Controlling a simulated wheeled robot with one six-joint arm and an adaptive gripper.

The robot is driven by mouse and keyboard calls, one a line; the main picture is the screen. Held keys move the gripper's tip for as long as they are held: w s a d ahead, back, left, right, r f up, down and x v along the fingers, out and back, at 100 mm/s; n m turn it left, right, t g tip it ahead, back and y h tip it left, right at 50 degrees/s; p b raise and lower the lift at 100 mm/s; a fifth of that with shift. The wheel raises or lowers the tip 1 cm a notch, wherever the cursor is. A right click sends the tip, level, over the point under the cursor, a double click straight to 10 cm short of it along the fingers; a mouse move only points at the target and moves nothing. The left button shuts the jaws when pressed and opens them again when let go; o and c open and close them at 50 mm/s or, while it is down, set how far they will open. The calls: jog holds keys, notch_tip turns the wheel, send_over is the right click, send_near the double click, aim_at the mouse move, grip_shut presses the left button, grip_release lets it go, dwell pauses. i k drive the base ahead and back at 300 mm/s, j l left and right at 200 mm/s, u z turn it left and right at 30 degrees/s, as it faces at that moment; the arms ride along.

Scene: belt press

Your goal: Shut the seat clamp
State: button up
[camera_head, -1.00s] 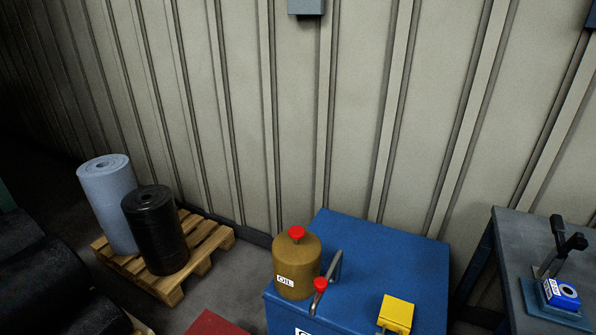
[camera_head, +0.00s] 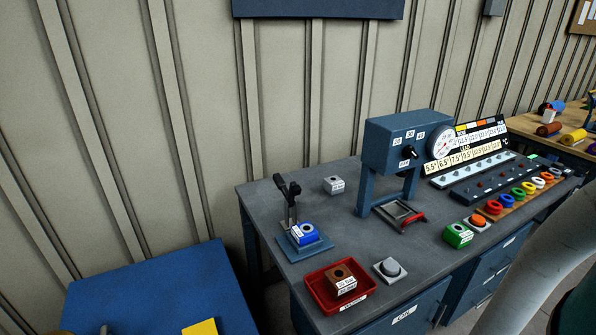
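A toggle clamp with a black handle (camera_head: 288,190) stands on a blue base plate (camera_head: 314,249) at the left of the grey bench. Its handle points up, and a second black arm sticks up beside it. A blue block (camera_head: 308,240) with a round hole in its top and a white label sits on the same plate, in front of the clamp. I cannot tell from here whether the clamp touches the block. My gripper is not in view.
The grey bench (camera_head: 268,208) also carries a red tray (camera_head: 322,301) with a brown block, a grey block (camera_head: 334,185), a press frame with dial (camera_head: 388,143), a green block (camera_head: 458,235) and several coloured rings. A blue cabinet (camera_head: 150,290) stands left.

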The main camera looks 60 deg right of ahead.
aim_at(296, 189)
jog(key=z, duration=0.95)
